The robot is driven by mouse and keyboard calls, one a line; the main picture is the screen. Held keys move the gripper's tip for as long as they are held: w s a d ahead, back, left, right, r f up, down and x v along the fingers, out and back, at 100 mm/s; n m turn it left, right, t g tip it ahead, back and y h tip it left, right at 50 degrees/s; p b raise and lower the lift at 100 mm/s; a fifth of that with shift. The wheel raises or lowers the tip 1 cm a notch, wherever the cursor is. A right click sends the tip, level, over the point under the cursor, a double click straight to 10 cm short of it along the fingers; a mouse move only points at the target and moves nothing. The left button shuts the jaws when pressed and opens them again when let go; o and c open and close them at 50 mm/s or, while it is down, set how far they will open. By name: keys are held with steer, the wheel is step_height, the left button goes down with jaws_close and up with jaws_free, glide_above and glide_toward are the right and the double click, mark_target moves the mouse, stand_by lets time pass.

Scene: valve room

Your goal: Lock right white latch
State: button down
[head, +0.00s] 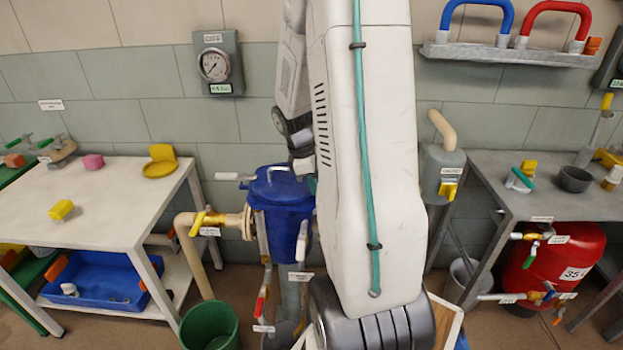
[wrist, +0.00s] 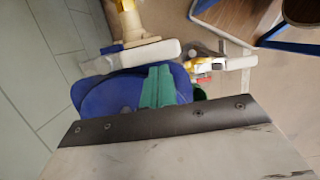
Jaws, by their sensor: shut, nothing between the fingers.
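The blue filter housing (head: 275,200) stands below my raised arm, its round blue lid (wrist: 105,95) near in the wrist view. One white latch (head: 228,177) sticks out level to the left of the lid. Another white latch (head: 302,242) hangs upright on the housing's front right side. The wrist view shows a long white bar (wrist: 140,52) beyond the lid and a smaller white piece (wrist: 235,62) to its right; I cannot tell surely which latch each is. My gripper's teal fingers (wrist: 158,72) are shut and empty over the lid. In the head view my arm covers the housing's right side.
A tan pipe with a yellow valve handle (head: 205,220) joins the housing at left. A green bucket (head: 210,325) stands on the floor below. A white-topped table (head: 110,215) is at left, a grey table (head: 510,185) with a red tank (head: 570,255) at right.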

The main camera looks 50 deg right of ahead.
stand_by(0.4)
steer(key=shift+s+n, duration=0.25)
steer(key=shift+n, duration=0.05)
